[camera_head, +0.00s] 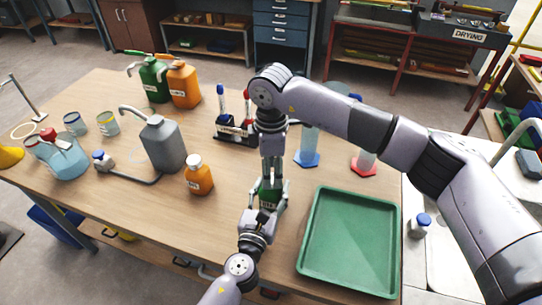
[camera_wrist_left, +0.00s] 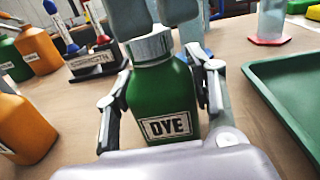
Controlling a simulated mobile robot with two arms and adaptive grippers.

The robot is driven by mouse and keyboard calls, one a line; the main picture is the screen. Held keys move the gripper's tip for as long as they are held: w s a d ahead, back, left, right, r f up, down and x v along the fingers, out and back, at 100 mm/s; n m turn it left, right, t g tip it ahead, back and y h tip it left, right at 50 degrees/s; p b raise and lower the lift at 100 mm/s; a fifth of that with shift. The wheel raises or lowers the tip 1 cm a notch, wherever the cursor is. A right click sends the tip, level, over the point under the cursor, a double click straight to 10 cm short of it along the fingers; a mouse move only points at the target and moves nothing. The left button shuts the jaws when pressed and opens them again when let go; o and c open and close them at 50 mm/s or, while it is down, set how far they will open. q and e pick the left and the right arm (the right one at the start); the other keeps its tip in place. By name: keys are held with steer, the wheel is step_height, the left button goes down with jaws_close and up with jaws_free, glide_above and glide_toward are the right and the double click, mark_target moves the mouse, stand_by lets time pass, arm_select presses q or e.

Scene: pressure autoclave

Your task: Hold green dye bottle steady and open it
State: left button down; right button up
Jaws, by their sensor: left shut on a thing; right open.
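The green dye bottle (camera_wrist_left: 166,92) stands upright with a white label reading DYE and a pale cap (camera_wrist_left: 151,46). In the head view the bottle (camera_head: 268,196) is mostly covered by my grippers. My left gripper (camera_wrist_left: 163,88) has a finger on each side of the bottle's body and is shut on it. My right gripper (camera_head: 273,172) comes down from above. In the left wrist view its grey fingers are at the cap, one on either side. It is open, and I cannot tell whether the fingers touch the cap.
A green tray (camera_head: 306,254) lies just right of the bottle. A small orange bottle (camera_head: 198,177) and a grey wash bottle (camera_head: 163,145) stand to the left. A marker rack (camera_head: 236,138) and a blue-footed cylinder (camera_head: 308,150) stand behind. The wood between bottle and orange bottle is clear.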

steer(key=shift+f, duration=1)
